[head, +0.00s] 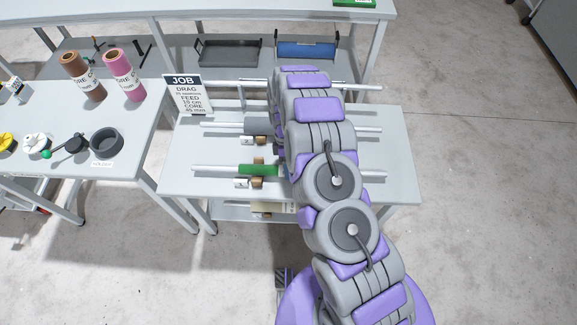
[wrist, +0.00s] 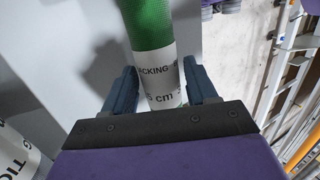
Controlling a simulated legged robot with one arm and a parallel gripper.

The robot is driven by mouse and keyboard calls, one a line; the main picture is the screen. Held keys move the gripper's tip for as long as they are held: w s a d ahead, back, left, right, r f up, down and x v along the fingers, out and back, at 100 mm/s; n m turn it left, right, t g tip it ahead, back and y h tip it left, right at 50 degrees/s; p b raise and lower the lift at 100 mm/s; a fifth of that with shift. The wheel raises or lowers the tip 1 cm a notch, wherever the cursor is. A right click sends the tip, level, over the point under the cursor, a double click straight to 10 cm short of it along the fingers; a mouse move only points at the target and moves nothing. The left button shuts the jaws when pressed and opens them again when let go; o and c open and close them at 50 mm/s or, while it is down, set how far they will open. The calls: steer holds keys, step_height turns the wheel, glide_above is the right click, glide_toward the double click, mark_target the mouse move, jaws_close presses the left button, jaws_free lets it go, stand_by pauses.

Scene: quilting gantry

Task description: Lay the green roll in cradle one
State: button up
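In the wrist view a green roll (wrist: 147,22) with a white printed label runs between the two blue-grey fingers of my gripper (wrist: 162,82). The fingers lie close along both sides of the label; whether they press on it I cannot tell. In the head view my arm hides my gripper. There a green roll (head: 258,170) shows on a pale bar over the middle table, its right part behind my arm; I cannot tell whether it is the same roll. Which cradle is cradle one is not readable.
A grey roll (head: 258,127) sits on another bar. Brown (head: 94,88) and pink (head: 136,88) rolls stand on the left table. A job sign (head: 187,93) is beside the bars.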

steer(key=shift+o, duration=1.4)
steer(key=p+v, duration=0.3)
steer(key=v, duration=1.4)
steer(key=shift+w+p, duration=0.15)
steer(key=shift+p, duration=0.2)
steer(key=shift+a+r, duration=0.1)
steer(key=shift+r, duration=0.05)
